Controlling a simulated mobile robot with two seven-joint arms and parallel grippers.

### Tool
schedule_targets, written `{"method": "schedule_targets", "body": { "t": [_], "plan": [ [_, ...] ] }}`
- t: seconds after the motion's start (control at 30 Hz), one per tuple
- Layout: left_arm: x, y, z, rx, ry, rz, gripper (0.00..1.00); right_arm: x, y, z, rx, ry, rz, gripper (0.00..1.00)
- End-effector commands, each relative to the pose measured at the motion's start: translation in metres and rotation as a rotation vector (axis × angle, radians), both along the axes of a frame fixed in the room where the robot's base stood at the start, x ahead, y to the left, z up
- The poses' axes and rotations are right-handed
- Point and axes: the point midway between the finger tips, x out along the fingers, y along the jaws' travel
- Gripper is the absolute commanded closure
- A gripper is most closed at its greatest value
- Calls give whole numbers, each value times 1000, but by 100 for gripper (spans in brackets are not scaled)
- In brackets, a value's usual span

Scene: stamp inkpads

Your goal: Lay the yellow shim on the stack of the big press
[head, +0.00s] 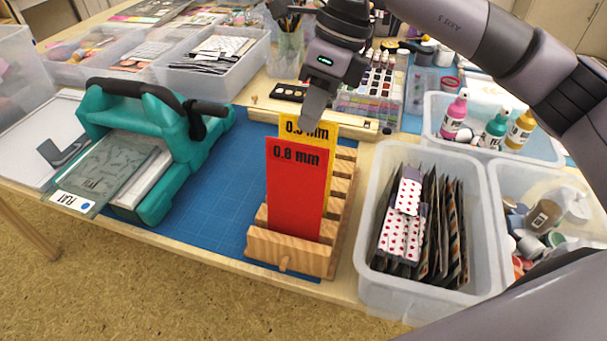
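The yellow shim (331,131) stands upright in the wooden rack (290,250), behind the red shim (296,185) marked 0.8 mm. The red shim hides most of it, and its number is partly covered. My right gripper (314,118) points down at the yellow shim's top edge, with a finger overlapping the print in the picture. Whether the fingers are closed on it cannot be told. The big teal press (167,165) stands at left with its black handle raised. A grey-green plate (112,168) lies over a pale stack (147,182) in it. My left gripper is not in view.
A clear bin of dark sleeves (440,230) stands close right of the rack. Bins of bottles (455,112) and small pots (545,215) lie further right. Blue mat (228,190) is bare between press and rack. A paint set (372,95) sits behind.

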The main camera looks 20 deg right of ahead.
Motion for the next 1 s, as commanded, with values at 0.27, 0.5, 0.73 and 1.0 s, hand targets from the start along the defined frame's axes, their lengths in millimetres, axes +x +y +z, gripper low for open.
{"method": "schedule_targets", "body": {
  "t": [0.27, 0.5, 0.73, 1.0],
  "plan": [
    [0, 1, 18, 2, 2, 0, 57, 4, -2, 26, 1, -1, 0, 100],
    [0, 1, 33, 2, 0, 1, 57, 7, -4, 45, 0, -1, 0, 100],
    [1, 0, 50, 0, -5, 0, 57, 9, -6, 63, 0, -1, 0, 100],
    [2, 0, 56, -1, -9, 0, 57, 11, -7, 70, 1, -1, 1, 100]
  ]
}}
